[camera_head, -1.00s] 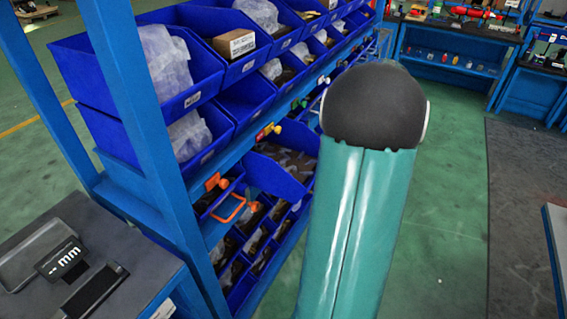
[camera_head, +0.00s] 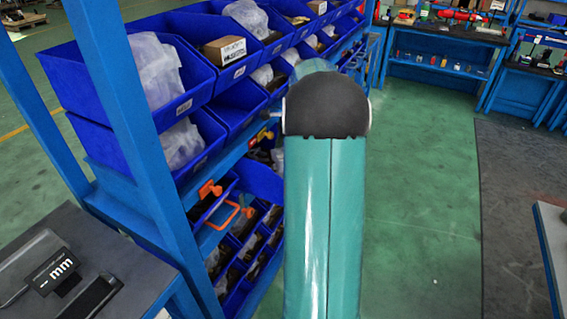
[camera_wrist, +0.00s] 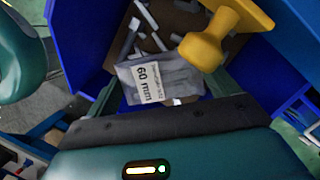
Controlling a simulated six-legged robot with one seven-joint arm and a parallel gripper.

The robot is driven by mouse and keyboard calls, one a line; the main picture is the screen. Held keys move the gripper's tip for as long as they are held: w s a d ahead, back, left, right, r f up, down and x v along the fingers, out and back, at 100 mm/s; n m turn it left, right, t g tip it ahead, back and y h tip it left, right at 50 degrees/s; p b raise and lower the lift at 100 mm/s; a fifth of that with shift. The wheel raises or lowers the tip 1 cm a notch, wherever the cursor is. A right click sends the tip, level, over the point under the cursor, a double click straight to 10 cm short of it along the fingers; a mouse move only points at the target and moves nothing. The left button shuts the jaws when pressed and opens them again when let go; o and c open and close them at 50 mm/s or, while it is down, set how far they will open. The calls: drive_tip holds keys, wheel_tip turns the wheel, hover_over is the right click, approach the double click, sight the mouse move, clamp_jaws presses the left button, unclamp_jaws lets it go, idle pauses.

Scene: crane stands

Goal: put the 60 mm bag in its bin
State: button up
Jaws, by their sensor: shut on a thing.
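The 60 mm bag (camera_wrist: 175,80), a clear bag with a white label reading "60 mm", is between the fingers of my gripper (camera_wrist: 167,88) in the wrist view. My gripper is shut on it. Beneath and beyond the bag is a blue bin (camera_wrist: 90,30) with a brown bottom and several loose pale pieces. I cannot tell whether the bag touches the bin or its contents. In the head view my arm hides my gripper and the bag. I cannot read any label on the bin.
A yellow knob-shaped part (camera_wrist: 210,45) is close beside the bag. In the head view, blue shelf bins (camera_head: 185,100) stand left of my arm, beside an upright blue post (camera_head: 120,120). A bench with a "mm" display (camera_head: 58,270) is at lower left. Green floor (camera_head: 425,190) is clear at right.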

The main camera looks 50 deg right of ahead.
drive_tip(key=shift+w+f, duration=0.2)
drive_tip(key=shift+f, duration=1.55)
drive_tip(key=shift+f, duration=0.1)
drive_tip(key=o, duration=0.9)
drive_tip(key=shift+o, duration=0.2)
drive_tip(key=v, duration=1.2)
drive_tip(key=shift+a, duration=0.1)
